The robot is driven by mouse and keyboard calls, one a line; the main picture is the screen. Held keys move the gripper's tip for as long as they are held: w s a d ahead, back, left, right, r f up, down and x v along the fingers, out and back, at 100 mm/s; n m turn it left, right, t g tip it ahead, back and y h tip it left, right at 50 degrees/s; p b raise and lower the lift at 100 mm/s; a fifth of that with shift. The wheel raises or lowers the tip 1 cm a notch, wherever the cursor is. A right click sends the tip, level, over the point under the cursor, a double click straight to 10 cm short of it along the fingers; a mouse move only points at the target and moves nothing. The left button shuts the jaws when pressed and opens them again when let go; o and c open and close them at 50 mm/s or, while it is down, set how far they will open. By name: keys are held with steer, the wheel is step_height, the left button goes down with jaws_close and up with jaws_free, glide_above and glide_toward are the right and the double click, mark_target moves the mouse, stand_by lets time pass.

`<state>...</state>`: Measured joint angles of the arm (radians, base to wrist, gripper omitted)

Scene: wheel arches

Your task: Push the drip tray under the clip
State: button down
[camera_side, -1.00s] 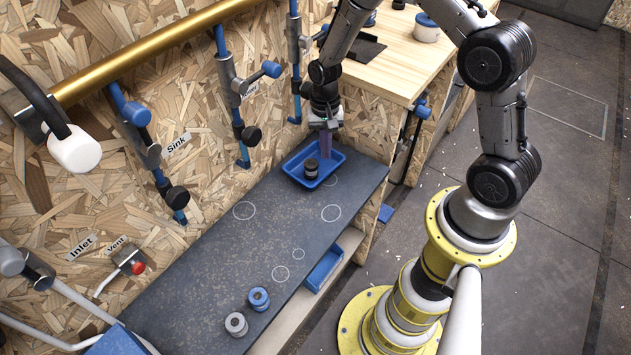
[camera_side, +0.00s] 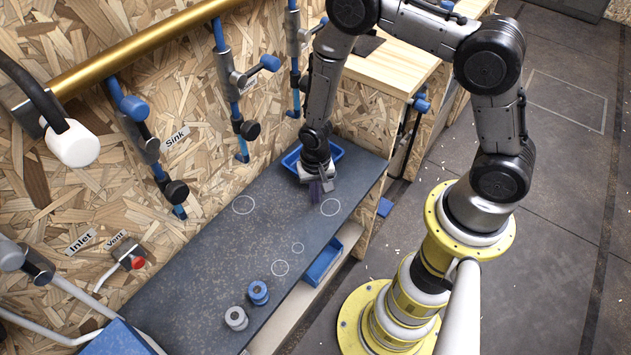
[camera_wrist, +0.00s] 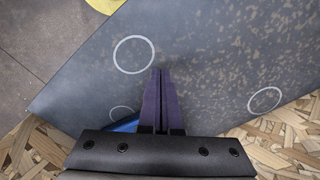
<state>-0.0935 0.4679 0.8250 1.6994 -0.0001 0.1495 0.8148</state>
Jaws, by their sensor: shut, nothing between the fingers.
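The blue drip tray (camera_side: 336,151) sits at the far end of the dark bench, mostly hidden behind my gripper; a blue sliver of it (camera_wrist: 126,124) shows in the wrist view. The dark round pot seen in it earlier is hidden now. My gripper (camera_side: 317,195) points down on the near side of the tray, low over the bench. Its purple fingers (camera_wrist: 160,75) are shut and empty. I cannot tell whether they touch the tray or bench. Several pipes with blue hooked ends hang along the wall, one close behind the tray (camera_side: 294,113); which is the clip is unclear.
A blue spool (camera_side: 258,292) and a grey spool (camera_side: 235,318) stand at the bench's near end. Another blue tray (camera_side: 323,262) is on the shelf below. White circles mark the bench (camera_side: 215,260), whose middle is clear. A wooden counter (camera_side: 385,70) stands at the far right.

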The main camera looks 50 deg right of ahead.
steer(key=shift+w+d+f, duration=0.2)
steer(key=shift+w+d, duration=0.5)
steer(key=shift+w, duration=0.05)
steer(key=shift+w+d+f, duration=0.15)
steer(key=shift+w+d, duration=0.5)
steer(key=shift+w, duration=0.1)
steer(key=w+d, duration=0.2)
steer(key=shift+w+d, duration=0.15)
steer(key=shift+w, duration=0.15)
